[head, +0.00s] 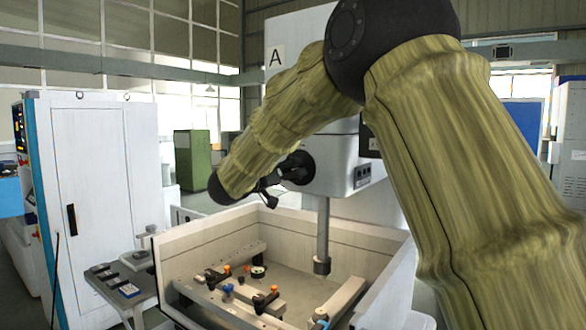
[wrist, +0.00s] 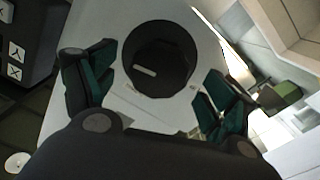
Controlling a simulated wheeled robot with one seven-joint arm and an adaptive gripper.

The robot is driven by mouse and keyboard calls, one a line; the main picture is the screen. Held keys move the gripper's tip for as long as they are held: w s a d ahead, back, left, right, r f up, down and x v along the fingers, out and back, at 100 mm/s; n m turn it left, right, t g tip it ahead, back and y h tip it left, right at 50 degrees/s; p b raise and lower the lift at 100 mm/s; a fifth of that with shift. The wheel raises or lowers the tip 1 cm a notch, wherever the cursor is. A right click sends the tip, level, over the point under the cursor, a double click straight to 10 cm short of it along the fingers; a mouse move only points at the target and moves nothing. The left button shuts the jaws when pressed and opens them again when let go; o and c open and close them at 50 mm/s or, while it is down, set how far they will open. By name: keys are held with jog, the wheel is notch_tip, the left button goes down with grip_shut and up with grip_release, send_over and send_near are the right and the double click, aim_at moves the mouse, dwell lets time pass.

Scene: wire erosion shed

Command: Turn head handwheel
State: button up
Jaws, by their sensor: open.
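The head handwheel (wrist: 160,58) is a round black knob with a ribbed rim and a white pointer line, on a pale grey face. My gripper (wrist: 161,76) is open, with one dark green finger on each side of the knob. Gaps show between fingers and knob, and nothing is held. In the head view the machine head (head: 343,178) is a pale box, and my gripper (head: 272,187) is at its left side. The dark handwheel (head: 297,166) shows there, partly hidden by my gripper.
Below is an open-topped work tank (head: 205,236) with clamps and bars inside. A vertical column (head: 323,230) hangs from the head into it. A small side table (head: 112,286) stands left, near a white cabinet (head: 105,190). A green cabinet (head: 192,160) is farther back.

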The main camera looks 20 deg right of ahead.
jog(key=shift+p+x, duration=0.45)
jog(key=shift+x, duration=1.5)
jog(key=c, duration=1)
